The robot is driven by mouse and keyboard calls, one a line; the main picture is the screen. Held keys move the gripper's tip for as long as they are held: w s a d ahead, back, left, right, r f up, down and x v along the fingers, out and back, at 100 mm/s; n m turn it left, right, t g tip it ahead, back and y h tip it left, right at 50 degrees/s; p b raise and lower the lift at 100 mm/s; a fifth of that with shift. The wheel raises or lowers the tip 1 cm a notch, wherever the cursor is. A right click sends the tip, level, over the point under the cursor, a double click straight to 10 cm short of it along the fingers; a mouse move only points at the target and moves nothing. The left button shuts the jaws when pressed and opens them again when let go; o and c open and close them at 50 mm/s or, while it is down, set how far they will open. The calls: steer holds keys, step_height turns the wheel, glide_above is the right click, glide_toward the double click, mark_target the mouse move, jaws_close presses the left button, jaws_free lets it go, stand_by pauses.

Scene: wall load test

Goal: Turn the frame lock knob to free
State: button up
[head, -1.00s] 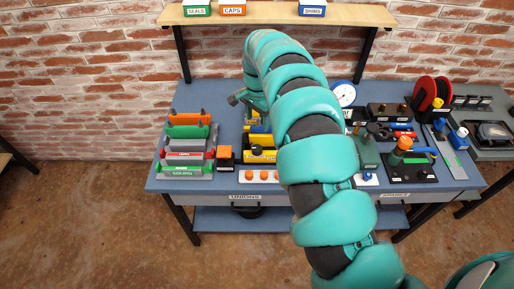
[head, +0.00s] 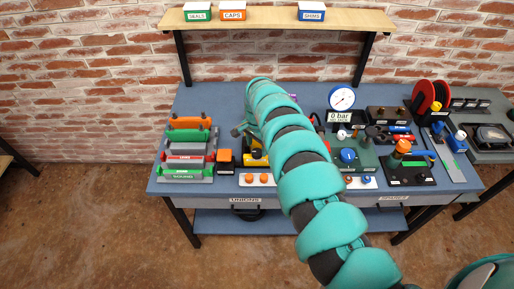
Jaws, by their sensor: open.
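My teal arm reaches across the bench. My gripper (head: 238,131) is partly visible at its far end, open, close to a yellow and black fixture (head: 252,156). The arm hides much of this fixture. I cannot make out the frame lock knob or its setting; it may be behind my arm. I see nothing held in the gripper.
A green block with a blue knob (head: 347,156) stands right of my arm, below a round gauge (head: 342,97) and a "0 bar" sign (head: 340,117). Colored bars in a rack (head: 187,158) stand left. A black plate with an orange-topped post (head: 403,147) stands right.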

mark_target(257, 154)
steer(key=shift+w+d+f, duration=0.15)
steer(key=shift+f, duration=1.2)
steer(key=c, duration=1)
